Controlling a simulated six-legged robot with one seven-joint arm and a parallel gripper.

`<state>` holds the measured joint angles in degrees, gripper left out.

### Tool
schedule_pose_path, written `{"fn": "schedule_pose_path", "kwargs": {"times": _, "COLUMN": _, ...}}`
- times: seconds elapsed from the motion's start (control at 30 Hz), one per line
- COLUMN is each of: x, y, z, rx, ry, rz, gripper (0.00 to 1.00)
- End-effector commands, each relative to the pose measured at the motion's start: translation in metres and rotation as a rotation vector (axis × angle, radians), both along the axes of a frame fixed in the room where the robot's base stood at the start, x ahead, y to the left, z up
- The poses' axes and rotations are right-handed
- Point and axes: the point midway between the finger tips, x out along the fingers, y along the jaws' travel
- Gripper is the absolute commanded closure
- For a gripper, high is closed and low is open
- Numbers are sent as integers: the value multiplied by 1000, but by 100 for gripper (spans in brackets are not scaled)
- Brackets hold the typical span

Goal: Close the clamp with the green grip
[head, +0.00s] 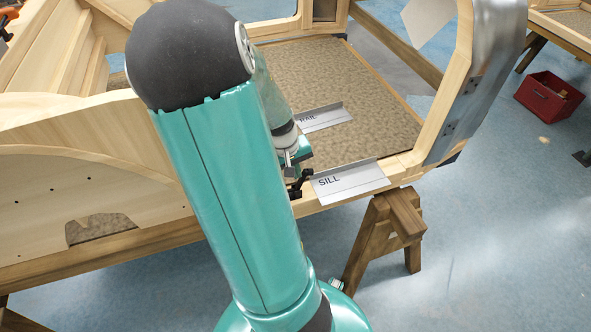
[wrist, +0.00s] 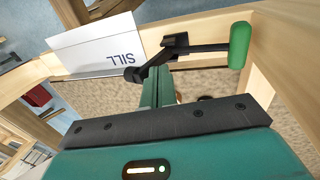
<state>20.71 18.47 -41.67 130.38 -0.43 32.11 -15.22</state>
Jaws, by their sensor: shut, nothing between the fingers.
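The clamp (wrist: 176,49) is a black metal lever mechanism with a rounded green grip (wrist: 239,45) on its right end in the wrist view. It sits at the wooden sill rail, beside the plate marked SILL (wrist: 95,47). My gripper (wrist: 156,76) is shut and empty, its fingertips right by the clamp's dark arm, left of the green grip. I cannot tell whether they touch the clamp. In the head view the dark clamp (head: 298,184) shows partly at the rail beside the SILL plate (head: 350,181); my arm hides much of that area.
The wooden bodyframe (head: 405,172) surrounds a brown patterned floor panel (head: 375,110). A second labelled plate (head: 322,117) stands farther in. A wooden trestle (head: 385,235) supports the frame. A red box (head: 549,97) lies on the blue floor at right, where there is open room.

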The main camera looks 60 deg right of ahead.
Motion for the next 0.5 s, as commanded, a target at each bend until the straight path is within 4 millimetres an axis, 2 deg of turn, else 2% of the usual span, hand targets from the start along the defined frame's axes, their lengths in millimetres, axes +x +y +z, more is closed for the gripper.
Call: {"fn": "schedule_pose_path", "kwargs": {"times": 0.5, "x": -5, "y": -4, "z": 0, "rx": 43, "ry": -44, "rz": -4, "gripper": 100}}
